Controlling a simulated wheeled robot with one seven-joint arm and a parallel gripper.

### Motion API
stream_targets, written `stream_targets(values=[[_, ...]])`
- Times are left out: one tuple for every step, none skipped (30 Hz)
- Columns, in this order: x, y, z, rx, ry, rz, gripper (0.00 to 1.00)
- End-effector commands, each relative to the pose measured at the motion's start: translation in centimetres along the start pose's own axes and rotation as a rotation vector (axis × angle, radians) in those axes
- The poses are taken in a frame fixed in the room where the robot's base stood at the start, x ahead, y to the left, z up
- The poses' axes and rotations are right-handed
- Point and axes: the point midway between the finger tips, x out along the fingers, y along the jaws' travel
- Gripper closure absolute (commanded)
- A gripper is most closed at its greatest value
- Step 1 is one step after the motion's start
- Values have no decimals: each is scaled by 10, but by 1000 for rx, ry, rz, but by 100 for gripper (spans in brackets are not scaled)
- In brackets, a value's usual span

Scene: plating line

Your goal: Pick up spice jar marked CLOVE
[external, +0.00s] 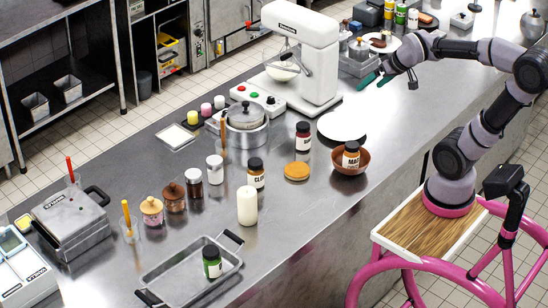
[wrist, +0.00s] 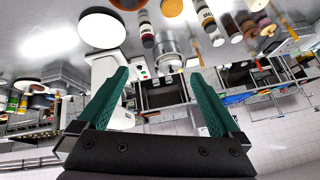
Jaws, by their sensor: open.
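The spice jar marked CLOVE (external: 256,174) stands upright on the steel counter, with a dark lid and a pale label partly readable as CLOV. It is between the white candle and the round orange-brown disc. A jar with a pale label, likely the same one, shows at the top of the wrist view (wrist: 207,22). My gripper (external: 376,79) is open and empty above the far right of the counter, well away from the jar. In the wrist view its two teal fingers (wrist: 160,75) are spread apart with nothing between them.
A white candle (external: 247,206) and a white-lidded jar (external: 215,169) stand close to the jar. The orange-brown disc (external: 297,171), another labelled jar (external: 303,136) and a brown bowl (external: 366,167) holding a jar are to its right. A tall white mixer (external: 312,55) stands behind.

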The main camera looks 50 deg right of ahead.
Motion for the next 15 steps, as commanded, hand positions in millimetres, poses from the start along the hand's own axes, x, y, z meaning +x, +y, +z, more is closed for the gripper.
stream_targets(values=[[24,-1,-10,-49,1,19,0],[36,-2,-17,-80,10,26,0],[53,-3,-25,-122,22,33,0],[65,-5,-30,-153,31,36,0],[78,-7,-36,-184,41,38,0],[95,-10,-41,-226,51,37,0],[108,-12,-45,-257,59,35,0],[120,-15,-48,-287,67,31,0],[138,-19,-51,-328,77,22,0],[151,-23,-53,-357,86,14,0],[164,-26,-54,-385,94,5,0],[182,-31,-55,-423,105,-10,0],[194,-35,-55,-449,113,-23,0],[207,-39,-54,-475,122,-37,0],[224,-45,-52,-508,133,-59,0]])
